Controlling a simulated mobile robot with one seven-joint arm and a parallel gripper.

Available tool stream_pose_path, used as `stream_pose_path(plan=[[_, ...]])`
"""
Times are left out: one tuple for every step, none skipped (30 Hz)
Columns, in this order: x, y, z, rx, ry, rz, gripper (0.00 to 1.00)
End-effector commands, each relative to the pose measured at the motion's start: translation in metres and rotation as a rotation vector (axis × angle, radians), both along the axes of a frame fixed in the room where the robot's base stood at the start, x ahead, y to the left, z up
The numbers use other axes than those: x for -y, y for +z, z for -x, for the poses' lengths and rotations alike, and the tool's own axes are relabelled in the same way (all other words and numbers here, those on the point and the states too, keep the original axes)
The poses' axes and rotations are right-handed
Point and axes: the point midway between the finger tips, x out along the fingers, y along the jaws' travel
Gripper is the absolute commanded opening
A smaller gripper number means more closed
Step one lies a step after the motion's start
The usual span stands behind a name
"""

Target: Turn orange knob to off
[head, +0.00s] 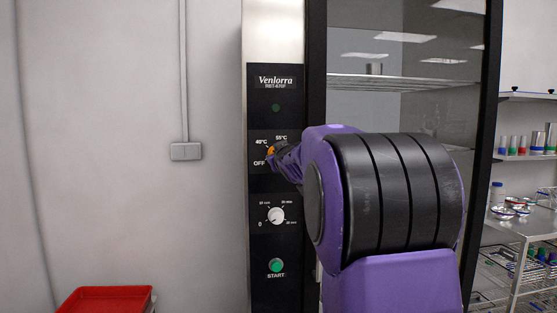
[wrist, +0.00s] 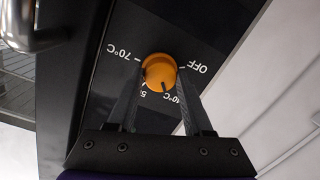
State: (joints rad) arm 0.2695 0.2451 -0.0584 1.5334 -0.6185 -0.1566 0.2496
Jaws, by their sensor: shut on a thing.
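The orange knob (wrist: 159,70) is on a black panel marked OFF, 40°C, 55°C and 70°C. In the wrist view its dark pointer mark is low on the knob, facing between the 55°C and 40°C labels and away from OFF. My gripper (wrist: 161,78) has one finger on each side of the knob and is shut on it. In the head view only a sliver of the orange knob (head: 270,151) shows; my gripper (head: 279,155) and arm hide the rest and the 70°C label.
Below are a white timer knob (head: 276,215) and a green START button (head: 276,266). A glass door (head: 400,100) with a black frame is right of the panel. A metal handle (wrist: 32,25) shows in the wrist view. A red tray (head: 105,300) stands lower left.

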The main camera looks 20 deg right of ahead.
Motion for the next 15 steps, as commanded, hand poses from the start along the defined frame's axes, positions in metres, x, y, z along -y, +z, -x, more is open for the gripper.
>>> stream_pose_path(plan=[[-0.0009,-0.0015,-0.0002,-0.012,0.001,0.045,0.00],[-0.0009,-0.0015,-0.0002,-0.020,0.001,0.073,0.00],[-0.0009,-0.0012,-0.0002,-0.029,0.002,0.109,0.00],[-0.0010,-0.0010,-0.0002,-0.036,0.001,0.136,0.00],[-0.0010,-0.0010,-0.0002,-0.044,0.001,0.163,0.00],[-0.0011,-0.0013,-0.0003,-0.055,0.001,0.199,0.00],[-0.0013,-0.0014,-0.0003,-0.063,0.001,0.228,0.00],[-0.0013,-0.0013,-0.0003,-0.071,0.001,0.255,0.00],[-0.0013,-0.0013,-0.0003,-0.082,0.000,0.291,0.00],[-0.0012,-0.0012,-0.0003,-0.089,0.000,0.318,0.00],[-0.0012,-0.0011,-0.0003,-0.097,0.000,0.346,0.00],[-0.0016,-0.0010,-0.0004,-0.107,0.000,0.384,0.00],[-0.0018,-0.0010,-0.0004,-0.115,0.001,0.410,0.00],[-0.0019,-0.0012,-0.0005,-0.123,0.001,0.437,0.00],[-0.0019,-0.0014,-0.0004,-0.134,0.001,0.473,0.00]])
